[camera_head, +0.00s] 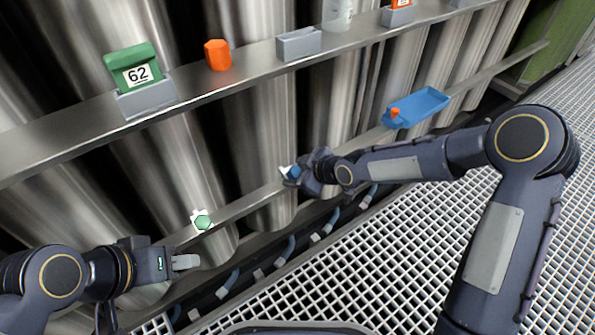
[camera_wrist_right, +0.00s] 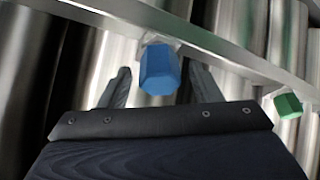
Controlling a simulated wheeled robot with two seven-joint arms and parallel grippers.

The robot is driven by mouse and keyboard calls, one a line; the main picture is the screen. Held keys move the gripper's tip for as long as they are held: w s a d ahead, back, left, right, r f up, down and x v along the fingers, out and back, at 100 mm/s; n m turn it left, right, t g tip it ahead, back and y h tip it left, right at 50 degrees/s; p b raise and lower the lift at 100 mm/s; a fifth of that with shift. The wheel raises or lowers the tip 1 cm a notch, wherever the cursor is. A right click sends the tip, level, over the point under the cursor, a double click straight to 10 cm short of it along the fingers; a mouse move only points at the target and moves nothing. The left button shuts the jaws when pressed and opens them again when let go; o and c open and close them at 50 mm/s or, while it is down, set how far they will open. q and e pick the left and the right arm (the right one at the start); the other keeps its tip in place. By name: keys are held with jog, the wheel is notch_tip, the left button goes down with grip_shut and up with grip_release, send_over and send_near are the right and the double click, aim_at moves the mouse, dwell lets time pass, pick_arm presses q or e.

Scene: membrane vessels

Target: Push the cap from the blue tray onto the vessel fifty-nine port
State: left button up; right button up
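A blue six-sided cap (camera_wrist_right: 160,70) sits at a white fitting on the lower rail, where the head view also shows it (camera_head: 294,172). My right gripper (camera_head: 291,172) is there, its two fingers on either side of the cap with gaps visible in the right wrist view (camera_wrist_right: 160,88). The blue tray (camera_head: 430,103) rests on the lower rail to the right, with a small orange cap (camera_head: 395,113) at its left end. My left gripper (camera_head: 186,262) is at lower left, away from the caps; its opening is unclear. I cannot read a fifty-nine label.
A green cap (camera_head: 202,222) is on a white port further left on the lower rail; it also shows in the wrist view (camera_wrist_right: 288,105). The upper shelf (camera_head: 80,125) holds a green block marked 62 (camera_head: 133,68), an orange piece (camera_head: 218,55) and a grey holder (camera_head: 299,43).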

jog(key=s+d+r+m+h+p, duration=0.2)
jog(key=s+d+r+m+h, duration=0.1)
jog(key=s+d+r, duration=0.5)
jog(key=s+d+r+m+h+p, duration=0.2)
jog(key=s+d+r+m, duration=0.3)
jog(key=d, duration=0.6)
jog(key=s+d+r+m, duration=0.15)
jog(key=s+m, duration=0.25)
jog(key=s, duration=0.5)
jog(key=s+d+r+m, duration=0.1)
jog(key=s+r+m, duration=0.15)
jog(key=s, duration=0.65)
notch_tip(320, 180, up, 35)
jog(key=g+y+p, duration=0.1)
jog(key=p, duration=3.4)
jog(key=shift+s+m, duration=0.2)
jog(key=shift+m, duration=0.25)
